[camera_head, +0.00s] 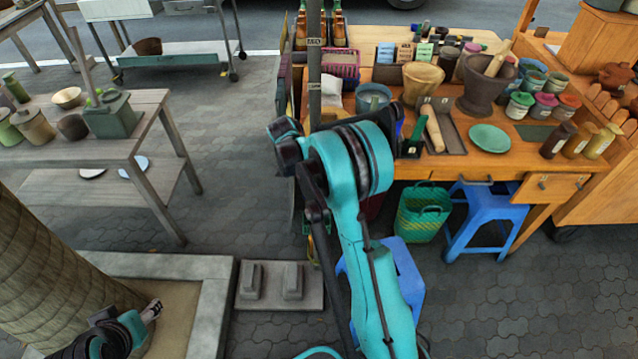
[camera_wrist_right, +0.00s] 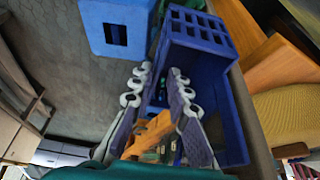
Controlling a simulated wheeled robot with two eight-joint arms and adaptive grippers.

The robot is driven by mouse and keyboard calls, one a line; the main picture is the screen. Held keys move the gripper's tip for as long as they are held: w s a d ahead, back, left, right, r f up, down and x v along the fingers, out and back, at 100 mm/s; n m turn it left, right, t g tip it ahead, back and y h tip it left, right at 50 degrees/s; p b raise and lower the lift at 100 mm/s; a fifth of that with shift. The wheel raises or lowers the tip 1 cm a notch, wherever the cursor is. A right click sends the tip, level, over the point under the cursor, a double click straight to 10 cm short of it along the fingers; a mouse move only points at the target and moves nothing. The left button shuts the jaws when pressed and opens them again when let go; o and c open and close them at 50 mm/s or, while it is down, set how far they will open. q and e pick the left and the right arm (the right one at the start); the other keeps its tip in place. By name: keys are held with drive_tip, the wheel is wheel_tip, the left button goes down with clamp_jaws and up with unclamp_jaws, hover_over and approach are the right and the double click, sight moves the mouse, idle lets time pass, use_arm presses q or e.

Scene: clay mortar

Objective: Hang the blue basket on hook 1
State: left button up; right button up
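A blue basket (camera_wrist_right: 238,120) with slots in one wall fills the right part of the right wrist view, close behind my right gripper (camera_wrist_right: 160,75). The two fingers stand apart, with an orange thing (camera_wrist_right: 150,132) showing between them; I cannot tell whether they touch the basket. In the head view my teal right arm reaches to the left end of the wooden table and hides its gripper; I cannot pick out the basket there. A grey post (camera_head: 314,60) with small labels rises at that end; I cannot make out hook 1. My left gripper (camera_head: 152,311) is small at bottom left.
The wooden table (camera_head: 470,160) bears a mortar (camera_head: 485,92), a green plate (camera_head: 490,138), jars and bottles. Below are a green basket (camera_head: 422,215) and blue stools (camera_head: 480,210); one stool also shows in the right wrist view (camera_wrist_right: 105,35). Paved floor lies open at left centre.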

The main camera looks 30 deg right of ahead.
drive_tip(key=shift+o, duration=0.3)
drive_tip(key=shift+w+f, duration=0.1)
drive_tip(key=v, duration=1.2)
drive_tip(key=s+a+r+n+t+y, duration=0.1)
drive_tip(key=s+a+r+n+t, duration=0.1)
drive_tip(key=s+a+r+n, duration=0.3)
drive_tip(key=s+a+r+n+t+y, duration=0.1)
drive_tip(key=s+a+r+n+t, duration=0.1)
drive_tip(key=s+n, duration=0.45)
drive_tip(key=s+a+f+n+t+y, duration=0.1)
drive_tip(key=s+a+n+t, duration=0.1)
drive_tip(key=s+n, duration=0.3)
drive_tip(key=s+a+f+n+t+y, duration=0.1)
drive_tip(key=s+a+f+n+t, duration=0.1)
drive_tip(key=s+a+n, duration=0.2)
drive_tip(key=shift+s+a+f+n+t, duration=0.35)
drive_tip(key=shift+s+n, duration=0.3)
drive_tip(key=shift+s, duration=0.5)
drive_tip(key=shift+r, duration=0.1)
